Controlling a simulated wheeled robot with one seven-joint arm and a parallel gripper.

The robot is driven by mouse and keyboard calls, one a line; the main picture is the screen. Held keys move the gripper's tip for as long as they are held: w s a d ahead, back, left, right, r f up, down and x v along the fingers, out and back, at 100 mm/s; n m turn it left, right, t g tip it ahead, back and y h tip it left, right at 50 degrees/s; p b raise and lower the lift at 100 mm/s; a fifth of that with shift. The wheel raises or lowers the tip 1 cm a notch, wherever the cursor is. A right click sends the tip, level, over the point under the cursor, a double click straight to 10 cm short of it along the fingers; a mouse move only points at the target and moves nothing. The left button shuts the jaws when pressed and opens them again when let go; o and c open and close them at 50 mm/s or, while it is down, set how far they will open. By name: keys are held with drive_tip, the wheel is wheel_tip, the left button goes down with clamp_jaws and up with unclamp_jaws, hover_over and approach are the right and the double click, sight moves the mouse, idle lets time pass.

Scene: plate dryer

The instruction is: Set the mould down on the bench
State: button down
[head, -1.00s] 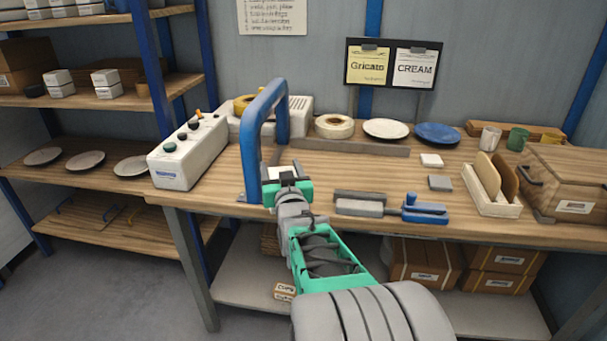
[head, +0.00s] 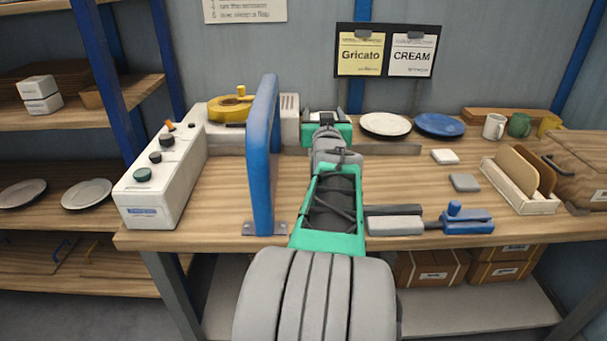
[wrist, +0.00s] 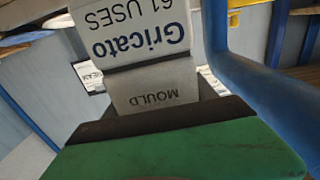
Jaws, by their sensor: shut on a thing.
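The mould (wrist: 152,88) is a pale grey block in the wrist view, with "MOULD" and "Gricato 61 USES" printed on it, upside down. My gripper (wrist: 160,118), with dark jaws and a green body, is shut on it. In the head view my gripper (head: 325,121) reaches over the back part of the bench (head: 400,180), right of the blue arch. Only a small pale part of the mould shows there, beyond the jaws. Its underside is hidden, so I cannot tell whether it touches the bench.
The blue arch (head: 262,160) stands close left of my arm. A white control box (head: 160,178) is farther left. A white plate (head: 385,125) and a blue plate (head: 439,125) are right of my gripper. Grey and blue tools (head: 466,222) lie at the front edge. Bare wood lies between.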

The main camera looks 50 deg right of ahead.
wheel_tip(320, 180, down, 9)
drive_tip(key=shift+a+f+b, duration=0.1)
drive_tip(key=shift+b, duration=0.25)
drive_tip(key=shift+f, duration=0.2)
drive_tip(key=shift+c, duration=1.4)
unclamp_jaws()
